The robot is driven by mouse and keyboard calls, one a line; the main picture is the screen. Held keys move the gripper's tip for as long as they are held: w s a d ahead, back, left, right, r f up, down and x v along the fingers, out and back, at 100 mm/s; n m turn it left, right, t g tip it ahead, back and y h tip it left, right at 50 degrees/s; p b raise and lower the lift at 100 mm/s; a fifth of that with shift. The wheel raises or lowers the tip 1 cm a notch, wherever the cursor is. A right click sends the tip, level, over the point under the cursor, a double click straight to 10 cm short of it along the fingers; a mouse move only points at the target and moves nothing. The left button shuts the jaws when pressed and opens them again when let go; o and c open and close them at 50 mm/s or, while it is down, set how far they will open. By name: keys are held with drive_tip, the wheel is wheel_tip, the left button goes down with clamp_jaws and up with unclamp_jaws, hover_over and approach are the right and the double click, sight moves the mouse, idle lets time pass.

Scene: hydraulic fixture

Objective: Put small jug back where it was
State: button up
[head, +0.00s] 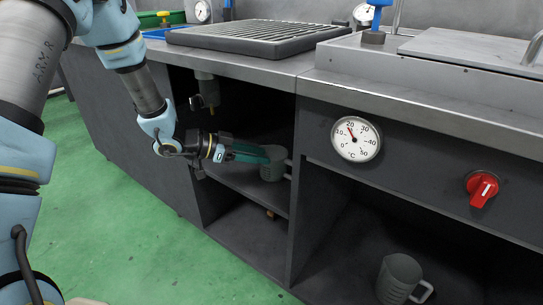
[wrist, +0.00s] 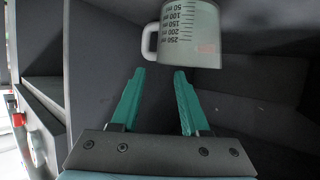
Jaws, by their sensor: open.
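A small grey measuring jug (head: 273,168) stands on the shelf in the left cabinet opening. In the wrist view the small jug (wrist: 193,38) shows its dark millilitre scale, with its handle on the left. My gripper (head: 264,154) reaches into this opening from the left. In the wrist view its two green fingers (wrist: 159,76) are spread apart with nothing between them. The jug lies just beyond the fingertips, a little right of centre. In the head view the green fingers partly cover the jug's left side.
A larger grey jug (head: 397,277) stands in the lower right opening. A dark upright panel (head: 309,215) divides the two openings. A pipe with a valve (head: 207,95) hangs above my gripper. A round gauge (head: 356,139) and a red knob (head: 482,188) are on the front panel.

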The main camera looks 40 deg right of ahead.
drive_tip(key=v, duration=0.6)
drive_tip(key=shift+a+p, duration=0.25)
drive_tip(key=shift+p, duration=0.15)
drive_tip(key=shift+w, duration=0.15)
drive_tip(key=w+a+r+n+t+y, duration=0.35)
drive_tip(key=w+a+n+t, duration=0.35)
drive_tip(key=w+a+t, duration=0.45)
drive_tip(key=w+a+r+n+y, duration=0.1)
drive_tip(key=w+a+n+y, duration=0.15)
drive_tip(key=a, duration=0.45)
drive_tip(key=w+a+n+y, duration=0.1)
drive_tip(key=a+n+y, duration=0.25)
drive_tip(key=a, duration=0.45)
drive_tip(key=s+a+r+n+g+y, duration=0.1)
drive_tip(key=s+a+n+g+y, duration=0.1)
drive_tip(key=s+a+n+g, duration=0.3)
drive_tip(key=s+a+n, duration=0.3)
drive_tip(key=s+a, duration=0.3)
drive_tip(key=s, duration=0.4)
drive_tip(key=shift+s+a+r+y, duration=0.15)
drive_tip(key=shift+s+a+y, duration=0.05)
drive_tip(key=shift+a+y, duration=0.15)
